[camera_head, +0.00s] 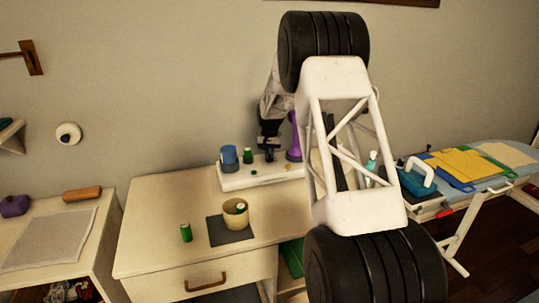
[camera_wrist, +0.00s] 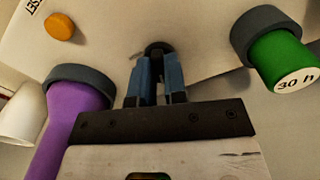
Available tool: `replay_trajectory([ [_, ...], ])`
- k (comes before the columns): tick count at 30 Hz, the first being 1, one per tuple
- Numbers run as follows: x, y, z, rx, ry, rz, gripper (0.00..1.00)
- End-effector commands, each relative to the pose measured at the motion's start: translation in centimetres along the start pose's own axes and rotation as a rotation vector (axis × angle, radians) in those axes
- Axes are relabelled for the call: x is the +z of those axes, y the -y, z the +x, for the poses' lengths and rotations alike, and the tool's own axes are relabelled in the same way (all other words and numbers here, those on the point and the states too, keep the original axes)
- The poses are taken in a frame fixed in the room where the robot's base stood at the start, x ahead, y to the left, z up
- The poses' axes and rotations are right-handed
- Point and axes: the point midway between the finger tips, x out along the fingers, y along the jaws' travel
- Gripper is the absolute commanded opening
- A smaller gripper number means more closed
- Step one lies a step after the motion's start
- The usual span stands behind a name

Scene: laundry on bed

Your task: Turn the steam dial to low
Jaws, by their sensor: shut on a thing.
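My gripper (camera_head: 270,156) reaches down to a white panel (camera_head: 288,174) at the back of the dresser. In the wrist view its blue fingers (camera_wrist: 158,72) are close together on a small dark round knob (camera_wrist: 158,46) on the panel. This knob appears to be the steam dial. The fingers cover most of it, and I cannot read its pointer, marks or setting. In the head view the knob is hidden by my gripper.
A purple bottle (camera_wrist: 72,120) and a green cylinder marked "30 h" (camera_wrist: 280,58) stand in grey collars on either side of my fingers. An orange button (camera_wrist: 60,26) is near. A blue cylinder (camera_head: 229,155) is on the panel; a tan cup (camera_head: 233,219) stands in front.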

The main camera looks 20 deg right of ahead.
Motion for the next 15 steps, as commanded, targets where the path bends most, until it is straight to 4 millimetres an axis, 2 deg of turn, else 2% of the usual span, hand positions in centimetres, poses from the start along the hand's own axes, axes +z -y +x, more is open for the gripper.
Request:
replay_trajectory([
  [15,-0.02,0.0,-0.03,0.0,-0.001,0.471,0.0],
])
